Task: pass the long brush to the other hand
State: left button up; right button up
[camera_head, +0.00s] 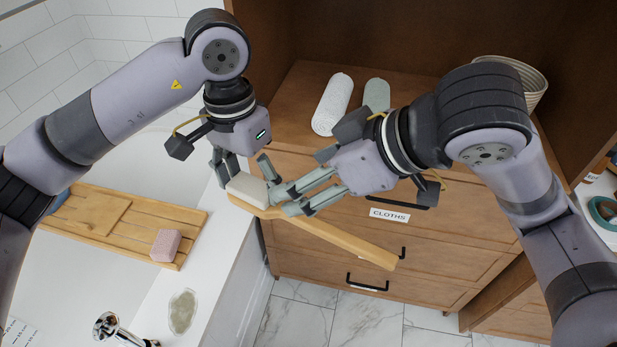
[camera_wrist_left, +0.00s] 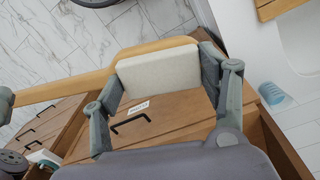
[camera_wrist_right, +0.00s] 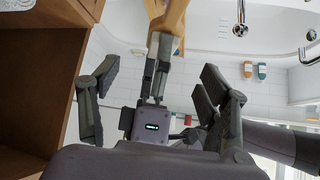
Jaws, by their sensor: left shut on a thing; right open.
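The long brush has a pale wooden handle (camera_head: 345,243) and a whitish block head (camera_head: 247,191). My left gripper (camera_head: 232,178) is shut on the head end; the left wrist view shows the head (camera_wrist_left: 158,72) between its fingers (camera_wrist_left: 160,84). The handle slants down to the right in the head view, in front of the drawers. My right gripper (camera_head: 278,188) is open beside the head end. In the right wrist view its fingers (camera_wrist_right: 158,80) stand wide apart, with the brush's wood (camera_wrist_right: 166,22) beyond them. Whether they touch the brush I cannot tell.
A wooden cabinet with drawers (camera_head: 440,255) labelled CLOTHS stands behind the brush. Rolled towels (camera_head: 333,104) and a woven basket (camera_head: 517,78) are on its shelf. At left, a bath caddy (camera_head: 130,215) holds a pink block (camera_head: 166,245). A tap (camera_head: 108,326) is at lower left.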

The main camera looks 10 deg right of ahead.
aim_at(263, 197)
jog(key=shift+s+a+f, duration=0.2)
jog(key=shift+s, duration=0.2)
jog(key=shift+a+f, duration=0.15)
jog(key=shift+f, duration=0.05)
jog(key=x, duration=1.1)
jog(key=shift+w+f, duration=0.1)
jog(key=shift+w, duration=0.05)
jog(key=shift+a, duration=0.15)
jog(key=c, duration=1.2)
pick_arm(q)
jog(key=o, duration=0.8)
pick_arm(e)
jog(key=shift+c, duration=0.6)
pick_arm(q)
jog(key=o, duration=0.5)
